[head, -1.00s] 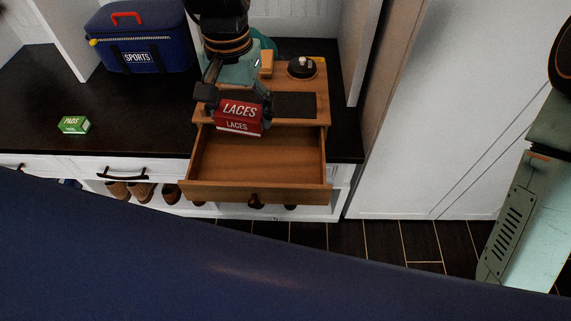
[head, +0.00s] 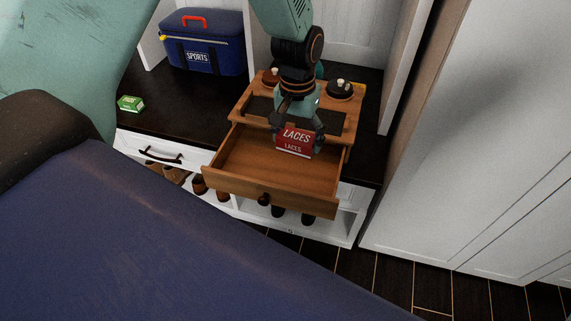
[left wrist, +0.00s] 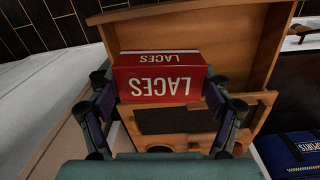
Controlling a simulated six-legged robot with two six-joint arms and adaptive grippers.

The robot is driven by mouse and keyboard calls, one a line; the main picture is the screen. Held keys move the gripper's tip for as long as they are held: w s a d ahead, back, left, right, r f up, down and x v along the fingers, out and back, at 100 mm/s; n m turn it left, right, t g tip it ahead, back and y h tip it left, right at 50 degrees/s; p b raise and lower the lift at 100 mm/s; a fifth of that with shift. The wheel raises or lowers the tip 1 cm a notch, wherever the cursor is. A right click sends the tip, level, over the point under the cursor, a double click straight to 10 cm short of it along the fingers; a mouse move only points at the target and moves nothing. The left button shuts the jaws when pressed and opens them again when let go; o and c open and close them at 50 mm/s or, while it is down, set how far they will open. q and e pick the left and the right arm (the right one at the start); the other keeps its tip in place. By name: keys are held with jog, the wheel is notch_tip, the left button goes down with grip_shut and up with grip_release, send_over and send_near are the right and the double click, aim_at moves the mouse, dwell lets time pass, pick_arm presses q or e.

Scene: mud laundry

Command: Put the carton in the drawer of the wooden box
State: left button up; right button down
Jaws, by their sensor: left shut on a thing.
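The red carton marked LACES (head: 295,141) is held in my left gripper (head: 298,130), over the back right part of the open drawer (head: 262,165). In the left wrist view the carton (left wrist: 160,84) sits between the two fingers of the gripper (left wrist: 160,100), with the drawer floor behind it. The wooden box (head: 243,103) stands on the dark counter with its drawer pulled out towards me. The drawer looks empty. I cannot tell whether the carton touches the drawer. My right gripper is not in view.
A green PADS carton (head: 131,104) lies on the dark counter (head: 185,112) at the left. A blue SPORTS bag (head: 203,45) stands behind it. Shoes (head: 199,184) are below. A white cabinet (head: 450,140) stands at the right.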

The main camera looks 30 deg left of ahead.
pick_arm(q)
jog(key=n, duration=0.1)
send_near(277, 176)
jog(key=shift+w+f+b, duration=0.2)
jog(key=shift+f+b, duration=1)
jog(key=shift+s+d+f+b, duration=0.1)
jog(key=shift+s+f+b, duration=0.1)
jog(key=shift+f, duration=0.1)
jog(key=shift+s+f+b, duration=0.1)
jog(key=shift+f+b, duration=0.1)
jog(key=shift+f, duration=0.15)
jog(key=f, duration=0.1)
jog(key=f+b, duration=0.1)
jog(key=shift+w+f, duration=0.2)
jog(key=shift+f, duration=0.1)
jog(key=shift+w+f, duration=0.1)
jog(key=shift+f, duration=0.05)
jog(key=shift+r, duration=0.2)
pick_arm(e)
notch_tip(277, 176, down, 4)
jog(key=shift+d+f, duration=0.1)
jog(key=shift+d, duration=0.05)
